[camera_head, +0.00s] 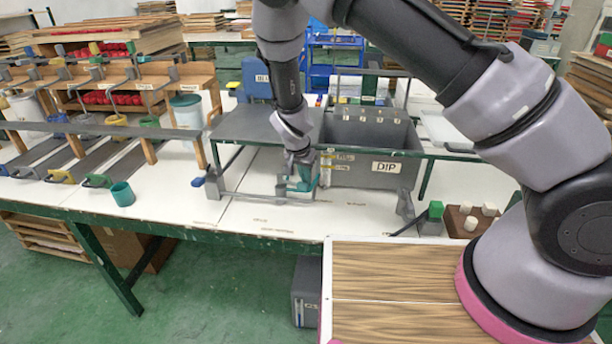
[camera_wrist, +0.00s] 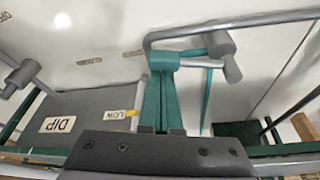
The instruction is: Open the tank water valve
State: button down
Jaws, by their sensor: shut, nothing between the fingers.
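The grey tank (camera_head: 370,150) labelled DIP stands on the white bench, and its side shows at lower left in the wrist view (camera_wrist: 90,105). My gripper (camera_head: 303,181) points down just left of the tank's front, with its teal fingers (camera_wrist: 164,75) shut and empty. A grey bent rod with a round grey end (camera_wrist: 222,44) lies right at the fingertips. It looks like a handle, but I cannot tell if it is the water valve. The fingertips overlap its lower bar in the picture; contact is unclear.
A grey raised shelf (camera_head: 245,125) stands left of my gripper. A teal cup (camera_head: 122,194) sits near the bench's front edge. A green block (camera_head: 435,210) and a brown holder with white pieces (camera_head: 470,220) are at right. The bench front between them is mostly clear.

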jog(key=shift+s+a+m+h, duration=0.15)
jog(key=shift+s+m+h, duration=0.15)
jog(key=shift+s+m, duration=0.25)
jog(key=shift+s+a, duration=0.1)
jog(key=shift+s, duration=0.2)
